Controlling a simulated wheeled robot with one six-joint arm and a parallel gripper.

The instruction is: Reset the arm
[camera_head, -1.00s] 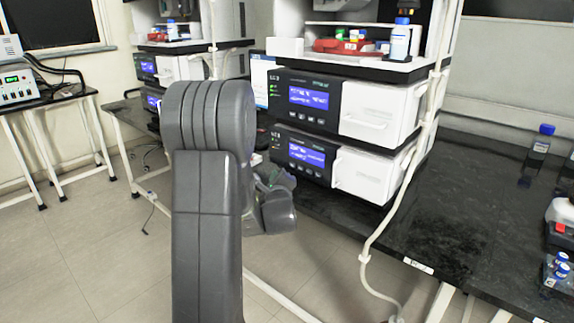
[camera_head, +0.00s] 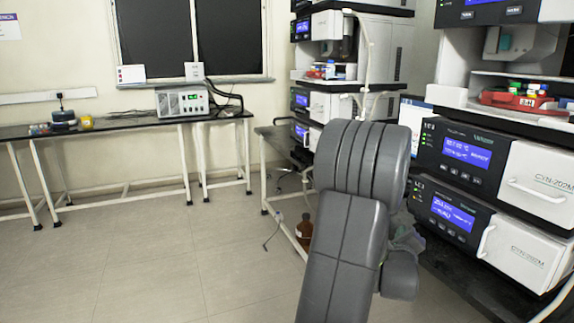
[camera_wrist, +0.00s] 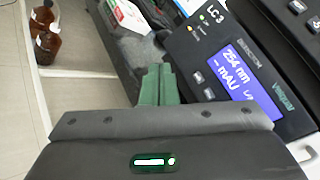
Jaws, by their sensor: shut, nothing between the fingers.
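My arm (camera_head: 345,250) stands folded in the middle of the head view, with its wrist part (camera_head: 400,275) to the right of the lower link. My gripper (camera_wrist: 157,72) shows in the wrist view as two green fingers pressed together, shut and empty. In that view it lies over the dark bench, left of the instrument with the blue screen (camera_wrist: 232,70). In the head view the fingers are mostly hidden by my arm.
Stacked column instruments (camera_head: 480,165) with white drawers stand close on the right. A brown bottle (camera_head: 304,230) is on the floor beside the bench leg. A long table (camera_head: 120,125) with a control box (camera_head: 182,102) runs along the back wall. The floor at left is open.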

